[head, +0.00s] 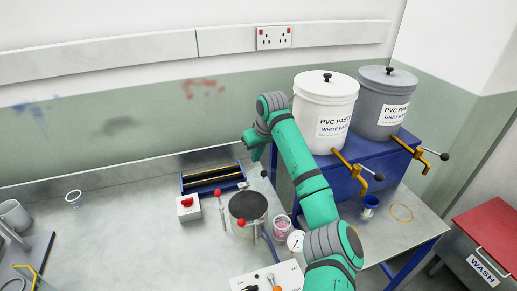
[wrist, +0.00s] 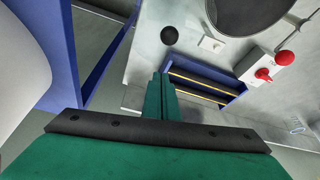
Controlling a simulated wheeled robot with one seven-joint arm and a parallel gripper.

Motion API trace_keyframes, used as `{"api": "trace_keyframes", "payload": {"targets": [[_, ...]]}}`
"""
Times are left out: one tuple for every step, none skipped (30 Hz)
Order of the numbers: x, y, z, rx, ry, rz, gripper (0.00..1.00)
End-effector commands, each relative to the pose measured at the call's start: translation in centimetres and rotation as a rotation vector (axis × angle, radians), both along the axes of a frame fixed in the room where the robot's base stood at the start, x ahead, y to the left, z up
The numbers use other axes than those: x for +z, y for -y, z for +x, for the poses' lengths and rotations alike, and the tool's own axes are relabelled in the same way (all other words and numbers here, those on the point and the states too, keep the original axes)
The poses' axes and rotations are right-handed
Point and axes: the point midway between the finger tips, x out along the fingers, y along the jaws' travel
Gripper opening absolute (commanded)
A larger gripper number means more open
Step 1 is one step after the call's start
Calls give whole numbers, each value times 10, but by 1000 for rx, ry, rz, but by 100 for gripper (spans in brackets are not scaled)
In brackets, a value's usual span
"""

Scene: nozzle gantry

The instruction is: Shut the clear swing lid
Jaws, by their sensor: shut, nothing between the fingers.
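I cannot make out a clear swing lid for certain in either view. A round pot with a dark disc top (head: 248,205) and red-knobbed handles stands on the bench in the head view; its dark top also shows at the upper edge of the wrist view (wrist: 245,12). A blue frame with dark bars (head: 212,178) lies behind the pot and shows in the wrist view (wrist: 205,84). My gripper (wrist: 160,82) is shut and empty. In the head view my gripper (head: 253,147) is above the bench, right of the blue frame; its fingertips are hard to see there.
A black ball knob (wrist: 169,35) is close by in the wrist view. A white box with a red button (head: 188,205) sits left of the pot. White (head: 325,105) and grey (head: 383,105) paste tubs stand on a blue stand at right.

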Motion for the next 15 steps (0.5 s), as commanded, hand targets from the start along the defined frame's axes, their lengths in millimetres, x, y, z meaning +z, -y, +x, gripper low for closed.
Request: {"api": "trace_keyframes", "payload": {"targets": [[-7, -1, 2, 0, -2, 0, 0], [-6, 3, -2, -1, 1, 1, 0], [-7, 5, -7, 0, 1, 1, 0], [-8, 6, -10, 1, 1, 1, 0], [-8, 8, -12, 0, 1, 1, 0], [-9, 10, -16, 0, 1, 1, 0], [-10, 11, -19, 0, 1, 1, 0], [-10, 12, -21, 1, 1, 0, 0], [-10, 15, -24, 1, 1, 0, 0], [-11, 16, -26, 1, 0, 0, 0], [-11, 16, -27, 2, 0, -1, 0], [-12, 17, -29, 2, 0, 0, 0], [-12, 17, -30, 1, -1, 0, 0], [-12, 18, -31, 1, -1, 0, 0], [-12, 18, -32, 1, -1, 0, 0]]}}
